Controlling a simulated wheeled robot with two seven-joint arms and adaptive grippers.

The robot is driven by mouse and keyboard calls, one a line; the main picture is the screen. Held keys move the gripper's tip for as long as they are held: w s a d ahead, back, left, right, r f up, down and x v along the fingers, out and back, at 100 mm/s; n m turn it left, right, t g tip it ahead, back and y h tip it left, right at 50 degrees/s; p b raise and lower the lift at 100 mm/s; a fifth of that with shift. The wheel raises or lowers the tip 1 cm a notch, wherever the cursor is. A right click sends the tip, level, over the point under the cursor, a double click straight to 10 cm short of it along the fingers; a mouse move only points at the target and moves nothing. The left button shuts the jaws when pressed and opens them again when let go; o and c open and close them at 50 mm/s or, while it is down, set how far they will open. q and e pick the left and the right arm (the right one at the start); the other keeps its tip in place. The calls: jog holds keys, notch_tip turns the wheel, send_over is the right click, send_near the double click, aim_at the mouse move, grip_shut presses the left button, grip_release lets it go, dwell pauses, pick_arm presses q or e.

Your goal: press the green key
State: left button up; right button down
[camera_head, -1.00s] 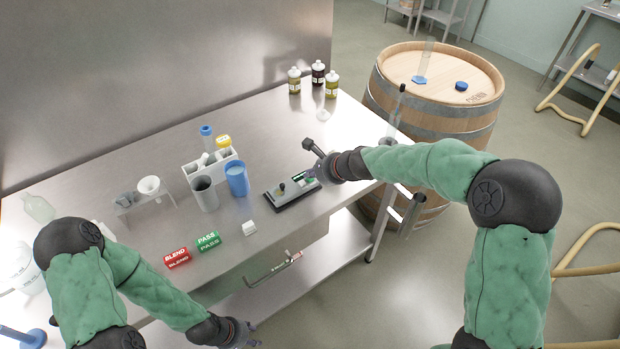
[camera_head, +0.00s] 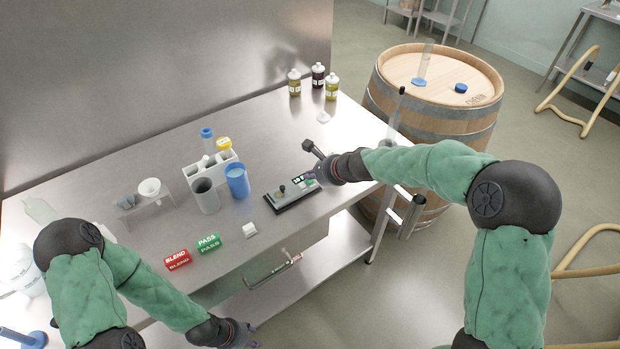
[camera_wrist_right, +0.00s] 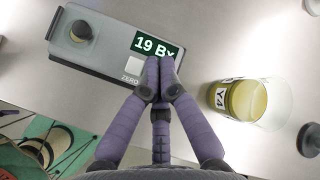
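The grey meter (camera_head: 290,196) lies on the steel table; it also shows in the right wrist view (camera_wrist_right: 95,58), with a dark sample well, a green display (camera_wrist_right: 157,46) reading "19 Bx" and a pale key (camera_wrist_right: 133,66) marked ZERO. I cannot clearly see the green key; my fingertips cover the panel right of the ZERO key. My right gripper (camera_head: 312,176) is shut and empty, its tips (camera_wrist_right: 159,88) together over the meter's display end. Contact cannot be told. My left gripper (camera_head: 246,338) is low, at the table's front; its fingers are unclear.
A jar of yellow liquid (camera_wrist_right: 246,99) stands right of my right fingers. A white rack (camera_head: 207,170), grey cup (camera_head: 204,194) and blue cup (camera_head: 238,180) stand left of the meter. PASS (camera_head: 209,243) and BLEND (camera_head: 177,259) blocks lie near the front edge. A barrel (camera_head: 440,115) stands behind right.

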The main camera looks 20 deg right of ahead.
aim_at(311, 182)
jog(key=shift+r, duration=0.45)
notch_tip(311, 182, up, 5)
jog(key=p, duration=0.5)
dwell(0.3)
dwell(0.6)
